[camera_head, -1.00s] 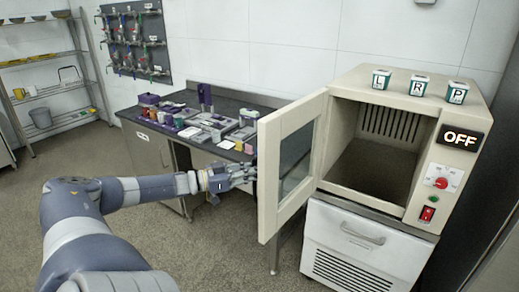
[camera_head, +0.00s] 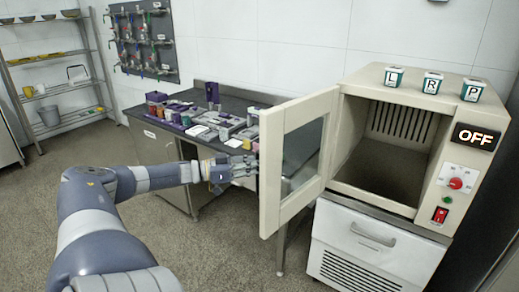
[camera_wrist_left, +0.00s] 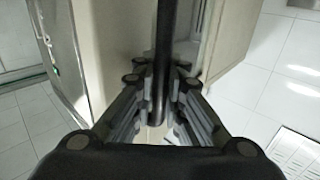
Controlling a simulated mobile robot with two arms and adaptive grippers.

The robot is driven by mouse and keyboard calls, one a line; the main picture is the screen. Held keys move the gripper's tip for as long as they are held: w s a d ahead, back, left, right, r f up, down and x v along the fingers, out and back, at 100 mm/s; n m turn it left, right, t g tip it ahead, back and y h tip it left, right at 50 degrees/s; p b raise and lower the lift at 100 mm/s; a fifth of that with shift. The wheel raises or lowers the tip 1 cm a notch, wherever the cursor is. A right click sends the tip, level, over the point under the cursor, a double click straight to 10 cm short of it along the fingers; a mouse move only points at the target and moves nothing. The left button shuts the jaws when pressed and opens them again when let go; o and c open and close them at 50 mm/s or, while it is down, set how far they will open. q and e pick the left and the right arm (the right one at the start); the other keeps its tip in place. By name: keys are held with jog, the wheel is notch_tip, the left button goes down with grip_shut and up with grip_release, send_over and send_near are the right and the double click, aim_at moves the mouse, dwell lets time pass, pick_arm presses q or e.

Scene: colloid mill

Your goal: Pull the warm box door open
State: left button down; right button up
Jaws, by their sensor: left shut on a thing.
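The warm box (camera_head: 470,135) is a cream cabinet with an OFF display, a red knob and a red switch. Its door (camera_head: 270,165), a cream frame with a glass pane, stands wide open toward the left, and the empty chamber (camera_head: 385,165) shows. My left gripper (camera_head: 248,167) is at the door's outer side, near its free edge. In the left wrist view the gripper (camera_wrist_left: 158,108) is shut around a dark vertical bar, the door handle (camera_wrist_left: 165,50). The handle is hidden behind the door frame in the head view. My right gripper is not in view.
A dark-topped bench (camera_head: 240,98) with several items stands behind the door. Grey floor (camera_head: 225,250) is open in front.

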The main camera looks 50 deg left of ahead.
pick_arm(q)
jog(key=c, duration=1.6)
grip_release()
jog(key=shift+s+f, duration=0.25)
jog(key=shift+f, duration=0.15)
jog(key=shift+c, duration=0.2)
jog(key=shift+a+r, duration=0.1)
jog(key=shift+r, duration=0.1)
jog(key=v, duration=1.2)
jog(key=shift+s+a, duration=0.1)
